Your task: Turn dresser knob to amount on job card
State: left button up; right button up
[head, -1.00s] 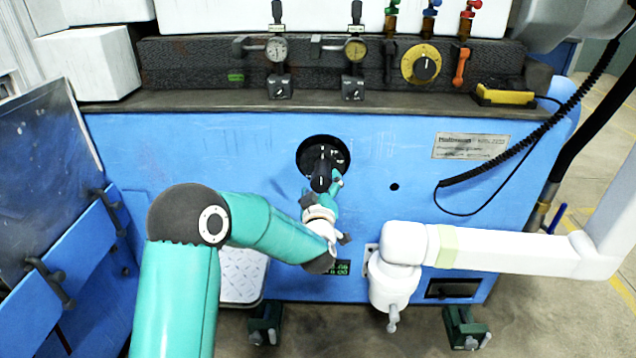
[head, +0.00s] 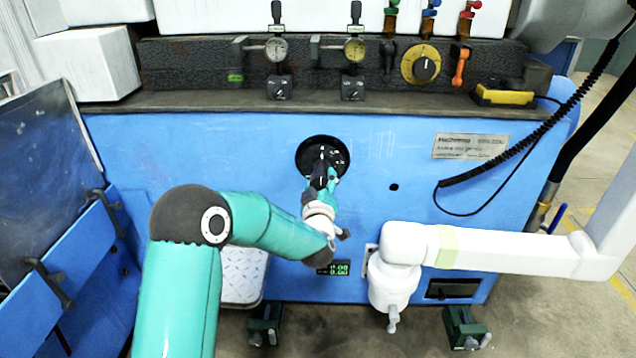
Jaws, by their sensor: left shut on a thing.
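The dresser knob (head: 322,158) is black and sits in a round black recess in the blue machine front. My left gripper (head: 323,178) reaches it from below and is shut on it; the fingers hide part of the knob. A small green digital display (head: 338,268) is lower on the same panel, just below my left wrist. It has two rows of digits, too small to read surely. I cannot pick out a job card. My right gripper is not in view.
Two dial gauges (head: 277,49) (head: 355,49), a yellow dial (head: 426,64) and coloured valves stand along the ledge above. A white jointed arm-like fixture (head: 500,248) crosses the lower right. A black coiled cable (head: 520,140) hangs at right.

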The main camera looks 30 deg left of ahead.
pick_arm(q)
jog(key=shift+s+f, duration=0.15)
jog(key=shift+f, duration=0.05)
jog(key=m, duration=0.2)
jog(key=shift+f+m, duration=0.15)
jog(key=shift+m, duration=0.25)
jog(key=m, duration=0.8)
jog(key=shift+m+p, duration=0.3)
jog(key=shift+m, duration=0.1)
jog(key=shift+m+p, duration=0.4)
jog(key=shift+m, duration=1.6)
jog(key=shift+f, duration=0.1)
jog(key=o, duration=1.1)
jog(key=shift+o, duration=0.3)
jog(key=shift+r, duration=0.25)
